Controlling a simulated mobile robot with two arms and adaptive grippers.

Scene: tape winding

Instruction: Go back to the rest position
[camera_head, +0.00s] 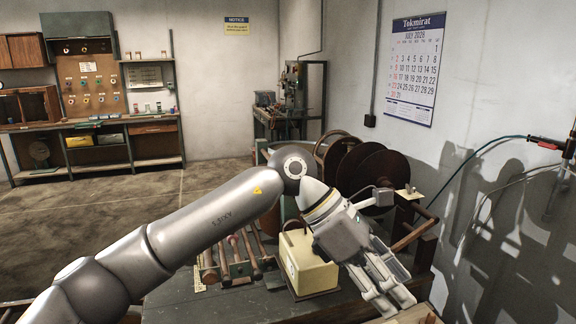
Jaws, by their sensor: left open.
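My left arm reaches in from the lower left. My left gripper (398,306) is at the lower right of the middle, pointing down and right with its fingers apart. I see nothing held between them. It is near the front right of the workbench (210,309), beside a cream-coloured box (304,268) that the hand partly covers. Whether the fingertips touch the surface below I cannot tell. Large dark brown reels (384,172) stand just behind the hand. My right gripper is out of view.
Rollers on a frame (232,262) lie left of the box. A wooden bar (413,234) is right of the hand, close to the wall. A blue hose (470,158) runs to the right wall. The floor (110,215) at the left is clear.

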